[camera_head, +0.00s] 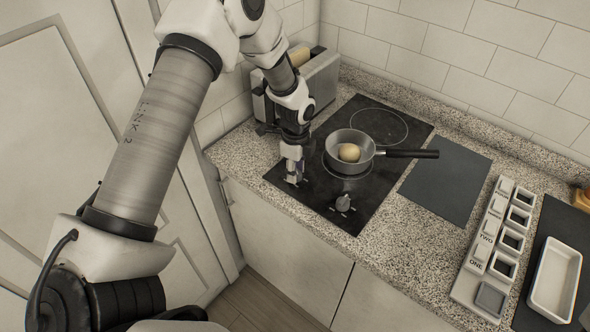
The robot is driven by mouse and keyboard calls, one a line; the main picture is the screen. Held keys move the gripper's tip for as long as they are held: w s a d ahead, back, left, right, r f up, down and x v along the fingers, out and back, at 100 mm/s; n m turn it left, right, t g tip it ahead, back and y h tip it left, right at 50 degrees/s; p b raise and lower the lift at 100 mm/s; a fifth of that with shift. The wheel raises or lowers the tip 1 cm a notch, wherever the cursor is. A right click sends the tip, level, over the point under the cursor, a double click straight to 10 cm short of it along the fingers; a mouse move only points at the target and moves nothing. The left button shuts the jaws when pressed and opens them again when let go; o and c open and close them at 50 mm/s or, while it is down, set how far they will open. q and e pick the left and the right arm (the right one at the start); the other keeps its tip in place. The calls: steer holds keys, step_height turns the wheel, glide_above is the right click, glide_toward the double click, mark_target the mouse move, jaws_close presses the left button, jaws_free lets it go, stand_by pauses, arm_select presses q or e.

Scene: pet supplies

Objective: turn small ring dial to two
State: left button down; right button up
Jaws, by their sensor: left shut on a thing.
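The black cooktop (310,205) is set into the speckled counter, with two ring outlines on it. One knob-like dial (343,203) stands free near its front edge. My left gripper (293,179) points down at the cooktop's front left and is shut on a second dial there, which the fingers mostly hide. I cannot read the dial's setting or tell which ring it belongs to. A grey pan (339,136) with a black handle sits over the nearer ring and holds a round tan item (349,152). My right gripper is not in view.
A metal toaster (320,82) stands behind my left arm. A dark mat (445,178) lies right of the cooktop. Farther right are a pale rack (467,283) with square frames marked ONE and TWO, and a white tray (555,280). The pan handle reaches right over the counter.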

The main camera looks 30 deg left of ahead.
arm_select(q)
steer(key=shift+s+f+m, duration=0.1)
steer(key=shift+m, duration=0.7)
steer(key=shift+s+f+m, duration=0.1)
steer(key=shift+m, duration=0.7)
steer(key=c, duration=0.8)
jaws_free()
steer(key=shift+d, duration=0.1)
steer(key=shift+o, duration=0.2)
steer(key=shift+w, duration=0.15)
steer(key=shift+r, duration=0.15)
steer(key=shift+r, duration=0.35)
step_height(320, 180, up, 11)
